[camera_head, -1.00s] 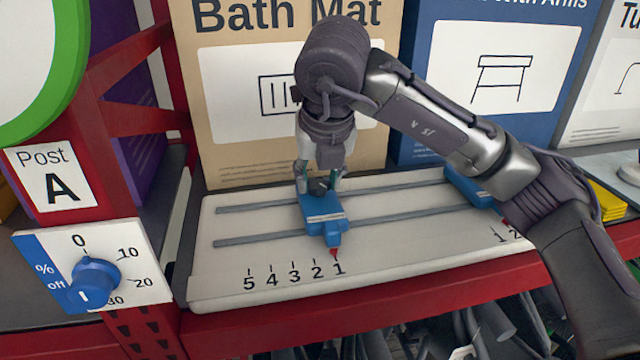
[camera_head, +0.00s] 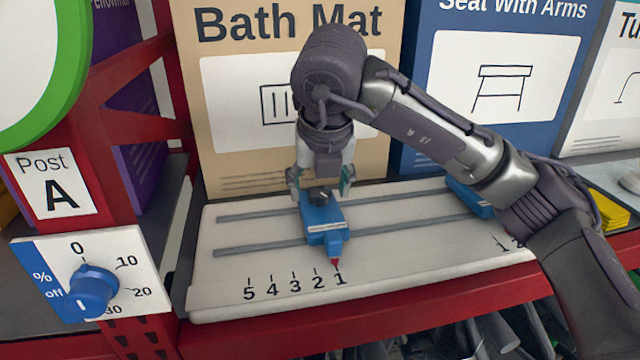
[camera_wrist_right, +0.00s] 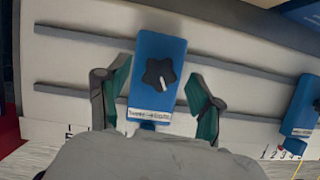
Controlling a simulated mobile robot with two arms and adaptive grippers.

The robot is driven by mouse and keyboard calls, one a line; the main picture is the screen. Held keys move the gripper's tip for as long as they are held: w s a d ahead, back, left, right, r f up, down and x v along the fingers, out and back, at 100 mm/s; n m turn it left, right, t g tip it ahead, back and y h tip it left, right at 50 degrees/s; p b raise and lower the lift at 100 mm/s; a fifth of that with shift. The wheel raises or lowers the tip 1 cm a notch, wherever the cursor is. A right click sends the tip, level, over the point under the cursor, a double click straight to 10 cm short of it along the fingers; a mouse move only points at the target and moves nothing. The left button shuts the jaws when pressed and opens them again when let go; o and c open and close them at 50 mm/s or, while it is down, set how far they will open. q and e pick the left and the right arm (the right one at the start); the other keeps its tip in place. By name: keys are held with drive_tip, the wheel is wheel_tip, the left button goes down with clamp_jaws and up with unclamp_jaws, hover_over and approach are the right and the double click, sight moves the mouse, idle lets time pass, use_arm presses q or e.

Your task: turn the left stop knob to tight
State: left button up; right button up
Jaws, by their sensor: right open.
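The left stop is a blue block (camera_head: 324,232) on two grey rails, its red pointer at the 1 mark. Its black lobed knob (camera_wrist_right: 160,74) has a white line pointing down and slightly right in the right wrist view. A small white label (camera_wrist_right: 149,115) below the knob is too blurred to read surely. My right gripper (camera_head: 320,178) is open above the stop, its fingers on either side of the knob and apart from it. The knob also shows between the fingers in the head view (camera_head: 320,195). My left gripper is out of view.
A second blue stop (camera_wrist_right: 303,106) sits further right on the rails of the white board (camera_head: 225,292). A blue dial (camera_head: 93,290) and a red post (camera_head: 85,165) stand at left. Boxes, including Bath Mat (camera_head: 235,95), stand close behind the board.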

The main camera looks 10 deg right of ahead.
drive_tip(key=v, duration=1.2)
